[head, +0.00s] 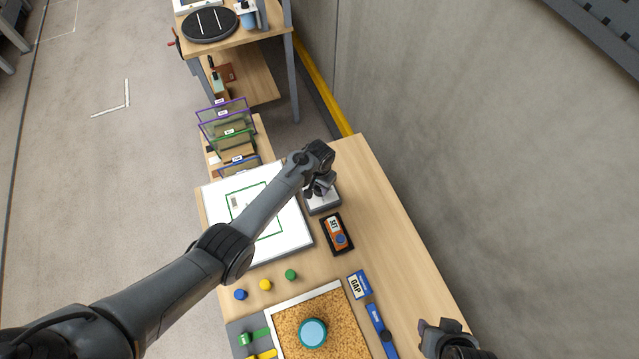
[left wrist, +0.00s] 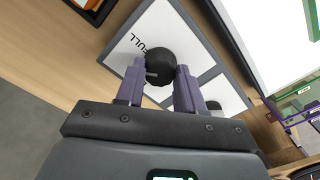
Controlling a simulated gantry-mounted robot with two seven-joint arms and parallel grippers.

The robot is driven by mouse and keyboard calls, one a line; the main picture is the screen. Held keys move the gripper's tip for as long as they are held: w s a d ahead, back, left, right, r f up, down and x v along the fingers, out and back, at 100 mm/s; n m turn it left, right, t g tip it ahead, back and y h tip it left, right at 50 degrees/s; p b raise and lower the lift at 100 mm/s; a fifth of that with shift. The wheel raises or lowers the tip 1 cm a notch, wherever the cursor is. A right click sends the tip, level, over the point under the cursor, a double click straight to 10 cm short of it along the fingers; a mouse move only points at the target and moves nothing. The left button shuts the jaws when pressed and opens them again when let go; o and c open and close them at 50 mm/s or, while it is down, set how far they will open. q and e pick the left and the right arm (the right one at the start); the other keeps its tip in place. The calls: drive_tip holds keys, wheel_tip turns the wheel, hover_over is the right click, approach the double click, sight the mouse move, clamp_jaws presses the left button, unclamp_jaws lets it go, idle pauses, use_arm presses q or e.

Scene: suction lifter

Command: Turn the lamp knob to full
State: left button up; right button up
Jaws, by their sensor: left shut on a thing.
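The black round lamp knob (left wrist: 158,62) sits on a white and grey dial plate (left wrist: 195,50) in the left wrist view. The word FULL is printed on the plate beside it. A light pointer mark shows on the knob, directed roughly toward the left finger. My left gripper (left wrist: 158,82) is shut on the knob, one finger on each side. In the head view my left gripper (head: 320,188) is over the small grey knob box (head: 324,207), and the arm hides the knob. My right gripper (head: 446,328) is at the bottom right, away from the box; its jaw opening is unclear.
A bright white panel (head: 285,237) with a green outline lies left of the box. An orange device (head: 336,234) in a black tray is just in front. Framed plates (head: 225,120) stand behind. Several coloured buttons and a cork-filled tray (head: 345,318) are nearer. The table's right side is clear.

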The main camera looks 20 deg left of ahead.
use_arm(q)
drive_tip(key=m, duration=0.3)
drive_tip(key=shift+m, duration=0.3)
drive_tip(key=shift+m+p, duration=0.3)
drive_tip(key=shift+m, duration=1.4)
drive_tip(key=o, duration=1)
drive_tip(key=shift+o, duration=0.2)
